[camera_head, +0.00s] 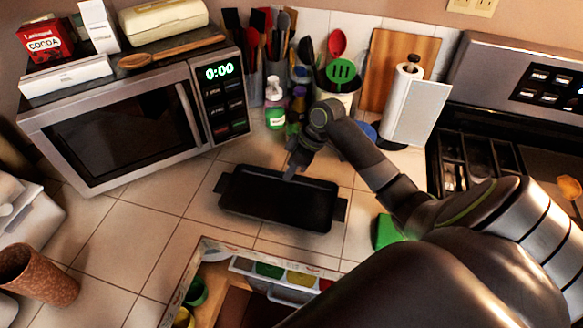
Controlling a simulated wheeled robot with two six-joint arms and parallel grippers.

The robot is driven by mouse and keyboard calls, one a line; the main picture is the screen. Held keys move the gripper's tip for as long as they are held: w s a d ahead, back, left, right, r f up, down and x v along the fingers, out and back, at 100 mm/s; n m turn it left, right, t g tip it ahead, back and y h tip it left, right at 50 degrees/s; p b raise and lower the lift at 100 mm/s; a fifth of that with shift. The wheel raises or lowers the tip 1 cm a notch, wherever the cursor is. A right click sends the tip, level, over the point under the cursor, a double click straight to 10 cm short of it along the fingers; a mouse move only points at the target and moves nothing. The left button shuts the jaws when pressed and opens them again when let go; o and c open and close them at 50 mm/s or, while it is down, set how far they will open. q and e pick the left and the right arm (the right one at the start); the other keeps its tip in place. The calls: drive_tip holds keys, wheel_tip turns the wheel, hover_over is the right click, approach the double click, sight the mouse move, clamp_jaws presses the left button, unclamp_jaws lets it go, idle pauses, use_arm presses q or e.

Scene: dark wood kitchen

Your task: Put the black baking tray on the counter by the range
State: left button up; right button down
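The black baking tray (258,207) lies flat on the tiled counter, in front of the utensil holders and between the microwave and the range (470,165). It has a short handle at each end. My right arm reaches over from the right, and its gripper (291,172) points down at the tray's back rim. The fingertips overlap the rim in the picture. They are small and dark, so I cannot tell whether they grip it. My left gripper is not in view.
A microwave (120,125) stands at the left. Bottles (275,105), utensil holders and a paper towel roll (405,95) line the back. A green sponge (386,231) lies right of the tray. An open drawer (205,262) is below. Counter left of the tray is clear.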

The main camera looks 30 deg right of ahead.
drive_tip(key=c, duration=1.7)
unclamp_jaws()
drive_tip(key=shift+f, duration=0.1)
drive_tip(key=b+v, duration=0.1)
drive_tip(key=v, duration=1.1)
drive_tip(key=shift+b, duration=0.4)
